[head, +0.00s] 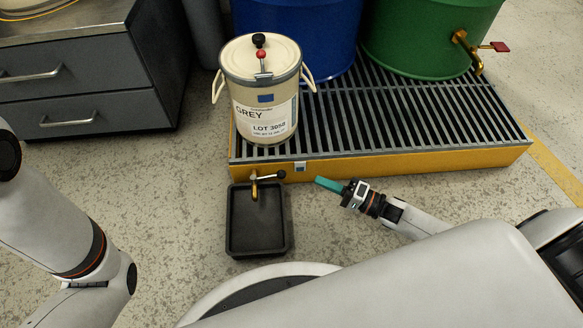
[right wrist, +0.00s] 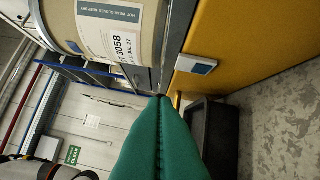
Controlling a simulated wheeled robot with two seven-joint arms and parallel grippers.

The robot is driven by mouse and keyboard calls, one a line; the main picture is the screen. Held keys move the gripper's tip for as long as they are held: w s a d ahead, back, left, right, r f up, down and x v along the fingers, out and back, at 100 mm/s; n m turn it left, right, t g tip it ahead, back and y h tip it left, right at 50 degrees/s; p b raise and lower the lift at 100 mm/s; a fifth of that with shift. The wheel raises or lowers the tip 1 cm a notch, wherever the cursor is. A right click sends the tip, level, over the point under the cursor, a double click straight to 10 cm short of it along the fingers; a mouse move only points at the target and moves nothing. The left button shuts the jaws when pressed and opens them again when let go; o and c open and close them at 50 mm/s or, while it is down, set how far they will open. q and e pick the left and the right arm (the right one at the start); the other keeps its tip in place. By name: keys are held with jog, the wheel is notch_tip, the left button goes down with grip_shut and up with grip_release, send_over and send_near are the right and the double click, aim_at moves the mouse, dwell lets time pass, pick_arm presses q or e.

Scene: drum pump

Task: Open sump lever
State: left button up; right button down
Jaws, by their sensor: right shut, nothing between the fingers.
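My right gripper (head: 318,180) has teal fingers, shut and empty. It points left at the knob from the right, with a small gap in the head view. In the right wrist view the shut fingers (right wrist: 161,98) fill the middle and hide most of the valve and lever. My left arm shows at the left; its gripper is out of view.
A cream GREY container (head: 262,110) stands on the pallet grating, with a blue drum (head: 310,35) and a green drum (head: 430,35) behind. A grey drawer cabinet (head: 90,90) stands at the left. The floor right of the tray is free.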

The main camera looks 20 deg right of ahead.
aim_at(270, 176)
jog(key=b+x, duration=0.6)
jog(key=x, duration=0.4)
dwell(0.3)
jog(key=shift+s+a+m+t+h+p, duration=0.1)
jog(key=shift+s+m+t+h+p, duration=0.2)
jog(key=shift+m+t+h+p, duration=0.45)
